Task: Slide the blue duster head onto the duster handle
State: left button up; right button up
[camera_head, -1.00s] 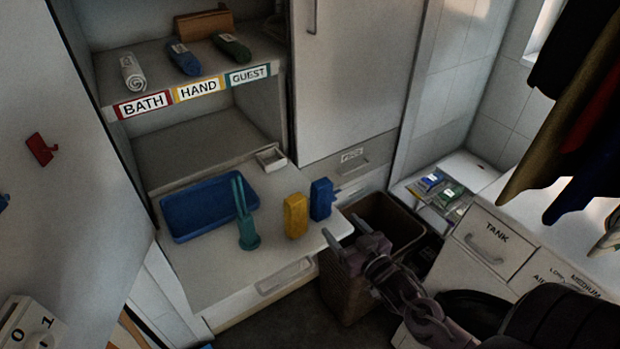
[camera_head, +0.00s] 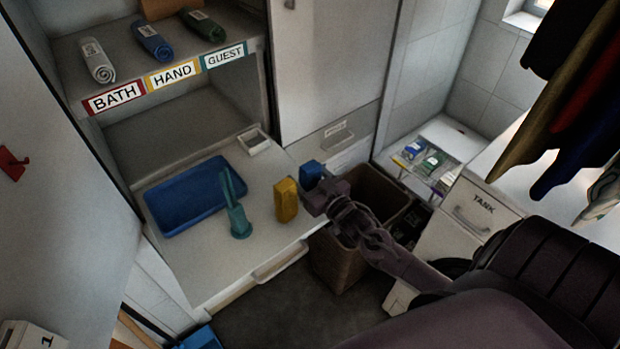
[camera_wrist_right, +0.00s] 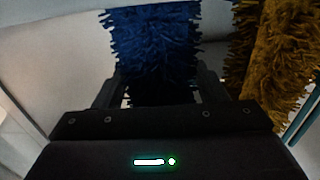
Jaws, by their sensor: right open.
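The blue duster head (camera_head: 311,172) stands upright near the right edge of the white counter (camera_head: 215,262). In the right wrist view its bristly blue side (camera_wrist_right: 155,45) sits between my open fingers (camera_wrist_right: 160,85). My right gripper (camera_head: 318,190) is at the head, its jaws open on either side; contact cannot be told. The teal duster handle (camera_head: 238,210) stands on the counter to the left, its prongs pointing up and bare. A yellow duster head (camera_head: 286,201) stands between the handle and the blue head. My left gripper is not in view.
A blue tray (camera_head: 160,222) lies behind and left of the handle. A small white dish (camera_head: 254,141) sits at the counter's back. A brown bin (camera_head: 335,258) stands below the counter's right edge. Rolled towels lie on the labelled shelf. The counter's front left is clear.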

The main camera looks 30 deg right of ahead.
jog(key=shift+w, duration=0.35)
jog(key=shift+c, duration=0.2)
jog(key=c, duration=1)
jog(key=shift+r, duration=0.15)
notch_tip(320, 180, up, 19)
jog(key=b, duration=0.2)
jog(key=a+r+n+y+p, duration=0.1)
jog(key=a+r+y+p, duration=0.1)
jog(key=a, duration=0.5)
jog(key=a+r+n+g+y+p, duration=0.1)
jog(key=a+r+y+p, duration=0.1)
jog(key=a+r+p, duration=0.2)
jog(key=w+a+r+n+y+p, duration=0.1)
jog(key=a+r+n+y+p, duration=0.1)
jog(key=a, duration=0.7)
jog(key=shift+a+r+p, duration=0.35)
jog(key=shift+r+p, duration=0.2)
jog(key=shift+p, duration=0.75)
